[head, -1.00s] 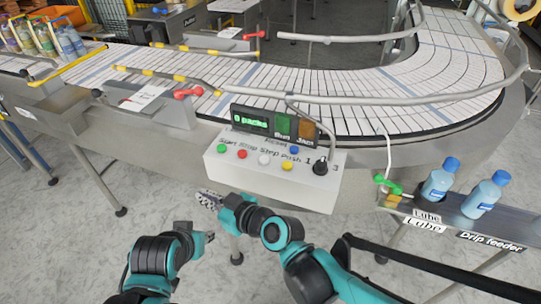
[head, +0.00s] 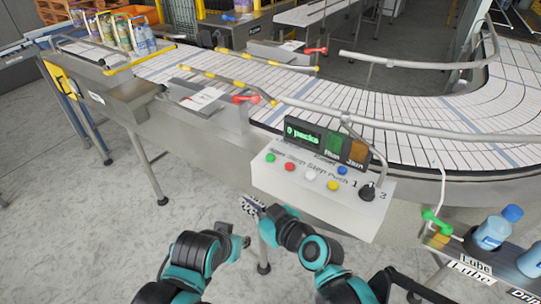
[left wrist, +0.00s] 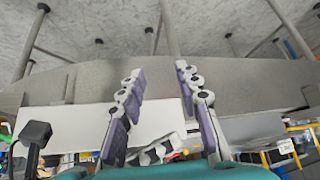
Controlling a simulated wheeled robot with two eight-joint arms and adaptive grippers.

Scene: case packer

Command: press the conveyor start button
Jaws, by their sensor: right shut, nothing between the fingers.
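The grey-white control box (head: 318,198) stands at the conveyor's front edge. Its green button (head: 270,157), at the left end of the row, sits by the Start label. My right gripper (head: 250,204) is shut and empty, below and left of the box's front, apart from the green button. My left arm (head: 200,254) is low at the left; its fingers are hardly visible in the head view. In the left wrist view my left gripper (left wrist: 157,70) has its fingers spread with nothing held. The box (left wrist: 70,130) and its black knob (left wrist: 36,134) show there upside down.
Red (head: 289,167), white (head: 311,173), yellow (head: 333,185) and blue (head: 341,170) buttons share the box. A display (head: 303,136) stands behind them. A guide rail (head: 400,126) runs behind the display. Bottles (head: 492,232) stand at the right. Floor at the left is open.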

